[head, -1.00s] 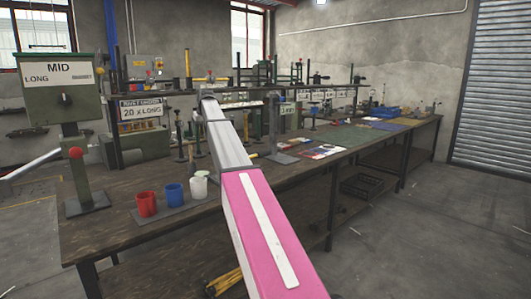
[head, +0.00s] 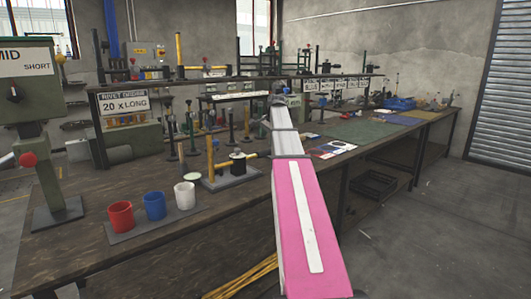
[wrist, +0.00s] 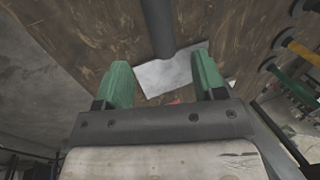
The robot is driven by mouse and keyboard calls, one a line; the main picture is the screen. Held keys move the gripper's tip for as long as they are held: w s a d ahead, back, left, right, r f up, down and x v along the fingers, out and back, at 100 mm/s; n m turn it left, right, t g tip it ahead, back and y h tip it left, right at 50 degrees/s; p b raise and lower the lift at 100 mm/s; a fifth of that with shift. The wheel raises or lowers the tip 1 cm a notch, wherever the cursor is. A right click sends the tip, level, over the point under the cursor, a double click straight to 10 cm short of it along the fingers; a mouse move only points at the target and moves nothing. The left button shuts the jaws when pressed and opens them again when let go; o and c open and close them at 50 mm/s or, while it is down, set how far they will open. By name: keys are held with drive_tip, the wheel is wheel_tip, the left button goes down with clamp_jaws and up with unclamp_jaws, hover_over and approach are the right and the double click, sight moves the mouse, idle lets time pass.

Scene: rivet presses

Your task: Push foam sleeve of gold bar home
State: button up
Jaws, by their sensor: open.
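Gold-yellow bars show in several places, and I cannot tell which one carries the foam sleeve. One gold bar (head: 211,155) stands on a grey base plate right of the cups, with a dark-topped part beside it. A tall yellow bar (head: 179,48) stands on the back shelf. In the wrist view a yellow bar (wrist: 298,48) with dark ends lies at the right edge. My gripper (wrist: 165,80) is open and empty. Its green fingers point at a grey post (wrist: 157,25) on a pale plate (wrist: 168,74). In the head view my arm hides the gripper.
Red (head: 120,217), blue (head: 155,206) and white (head: 185,195) cups stand on a dark mat at the front left. A green press (head: 40,150) with a red knob is at the far left. A green mat (head: 355,131) lies to the right.

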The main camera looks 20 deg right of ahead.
sight(265, 150)
drive_tip(key=x, duration=0.8)
drive_tip(key=shift+w+f, duration=0.15)
drive_tip(key=shift+f, duration=0.15)
clamp_jaws()
drive_tip(key=s+a, duration=0.1)
drive_tip(key=a, duration=0.3)
drive_tip(key=s+a, duration=0.1)
drive_tip(key=a, duration=0.2)
drive_tip(key=shift+s+a, duration=0.1)
drive_tip(key=shift+s, duration=0.25)
unclamp_jaws()
drive_tip(key=shift+r, duration=0.15)
